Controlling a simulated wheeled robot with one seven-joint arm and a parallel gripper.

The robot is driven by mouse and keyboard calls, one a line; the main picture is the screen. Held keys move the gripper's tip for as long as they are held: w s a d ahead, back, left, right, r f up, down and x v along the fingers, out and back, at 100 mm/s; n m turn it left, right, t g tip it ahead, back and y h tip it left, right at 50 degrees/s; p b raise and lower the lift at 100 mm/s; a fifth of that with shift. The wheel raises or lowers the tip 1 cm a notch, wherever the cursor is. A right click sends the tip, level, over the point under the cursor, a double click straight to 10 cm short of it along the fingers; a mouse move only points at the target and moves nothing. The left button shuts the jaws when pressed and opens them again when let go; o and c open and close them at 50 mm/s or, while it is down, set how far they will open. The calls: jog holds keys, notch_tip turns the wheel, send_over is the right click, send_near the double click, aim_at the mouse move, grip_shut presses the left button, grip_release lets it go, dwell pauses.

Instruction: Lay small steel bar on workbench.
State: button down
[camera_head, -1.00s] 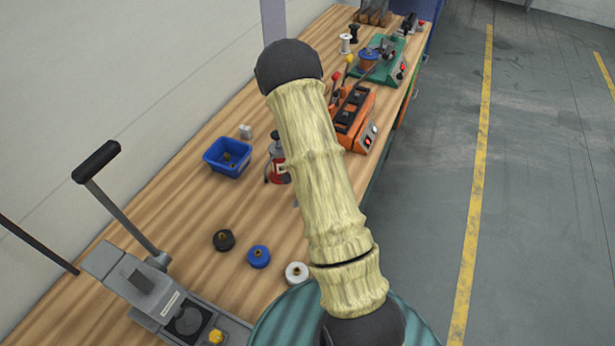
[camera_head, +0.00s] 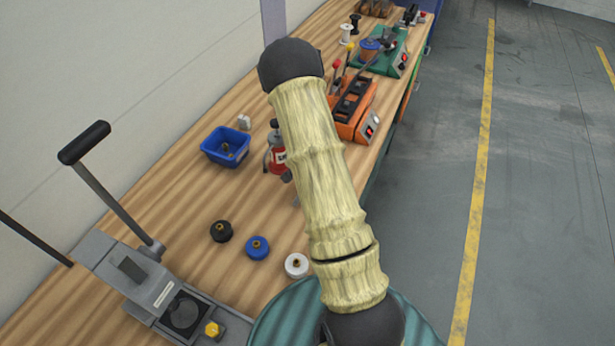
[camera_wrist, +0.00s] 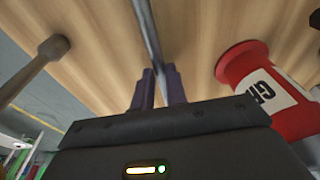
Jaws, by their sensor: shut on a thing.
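In the wrist view my gripper (camera_wrist: 160,88) has its two dark fingers closed around a thin grey steel bar (camera_wrist: 146,30). The bar runs from between the fingers to the top edge of the picture, over the wooden top of the workbench. I cannot tell whether it touches the wood. The workbench (camera_head: 185,205) also shows in the head view, running from lower left to upper right. My arm covers part of it there, and the gripper is hidden.
On the bench are a blue bin (camera_head: 226,146), black (camera_head: 221,231), blue (camera_head: 257,248) and white (camera_head: 296,265) round pieces, a lever machine (camera_head: 150,285) and an orange machine (camera_head: 355,110).

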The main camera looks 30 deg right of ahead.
jog(key=c, duration=1.3)
grip_release()
jog(key=r, duration=0.5)
jog(key=s+a+r+b, duration=0.1)
jog(key=r, duration=0.5)
jog(key=s+r, duration=0.1)
jog(key=r, duration=0.5)
jog(key=shift+a+r+b, duration=0.1)
jog(key=shift+a+b, duration=0.2)
jog(key=shift+a, duration=0.05)
jog(key=s+a+r+n, duration=0.1)
jog(key=s+a+n, duration=0.2)
jog(key=s+a, duration=0.1)
jog(key=s+a+r+n, duration=0.1)
jog(key=s+a+n, duration=0.3)
jog(key=s, duration=0.2)
jog(key=s+a+r+n+t+y, duration=0.1)
jog(key=s+a+n, duration=0.2)
jog(key=s+a, duration=0.2)
jog(key=shift+s+a, duration=0.1)
jog(key=shift+s, duration=0.5)
